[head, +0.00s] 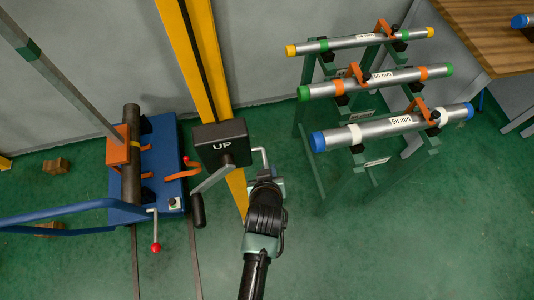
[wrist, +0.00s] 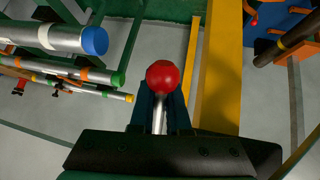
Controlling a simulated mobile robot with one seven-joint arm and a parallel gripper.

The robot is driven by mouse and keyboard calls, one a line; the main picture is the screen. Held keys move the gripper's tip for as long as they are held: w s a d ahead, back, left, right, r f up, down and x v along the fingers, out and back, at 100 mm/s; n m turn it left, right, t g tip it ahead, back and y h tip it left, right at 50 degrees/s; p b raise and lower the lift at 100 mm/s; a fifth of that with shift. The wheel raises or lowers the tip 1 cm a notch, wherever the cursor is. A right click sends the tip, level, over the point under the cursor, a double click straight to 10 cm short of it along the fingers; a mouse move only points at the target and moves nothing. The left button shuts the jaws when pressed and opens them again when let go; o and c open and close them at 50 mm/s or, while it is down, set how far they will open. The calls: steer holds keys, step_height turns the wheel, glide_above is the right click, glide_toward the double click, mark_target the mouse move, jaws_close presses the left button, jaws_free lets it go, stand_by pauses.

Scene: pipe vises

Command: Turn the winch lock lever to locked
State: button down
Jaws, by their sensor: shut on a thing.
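The winch (head: 222,143) is a dark box marked "UP" on the yellow post, with a crank handle (head: 198,210) hanging at its lower left. In the wrist view the lever's red ball knob (wrist: 162,76) stands just beyond my fingertips, and its metal rod (wrist: 158,118) runs back between the two fingers. My gripper (wrist: 162,108) is shut on this rod. In the head view my gripper (head: 264,186) is to the right of the winch, beside a bent grey bar (head: 262,158). My wrist hides the red knob there. I cannot tell the lever's lock position.
A green rack (head: 330,190) with silver pipes (head: 385,129) stands at right. A wooden table (head: 490,35) is at upper right. Green floor is clear below the rack.

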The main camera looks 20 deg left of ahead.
steer(key=r+g+h+p, duration=0.1)
steer(key=p, duration=0.1)
steer(key=s+d+g+h+p, duration=0.1)
steer(key=g+p, duration=0.1)
steer(key=p, duration=0.1)
steer(key=s+r+g+h+p, duration=0.1)
steer(key=p, duration=0.2)
steer(key=shift+s+d+r+n+g, duration=0.15)
steer(key=shift+d+r+n+g, duration=0.15)
steer(key=c, duration=0.9)
jaws_free()
steer(key=shift+s, duration=0.1)
steer(key=v, duration=1.2)
steer(key=shift+r+b, duration=0.4)
steer(key=shift+r, duration=0.05)
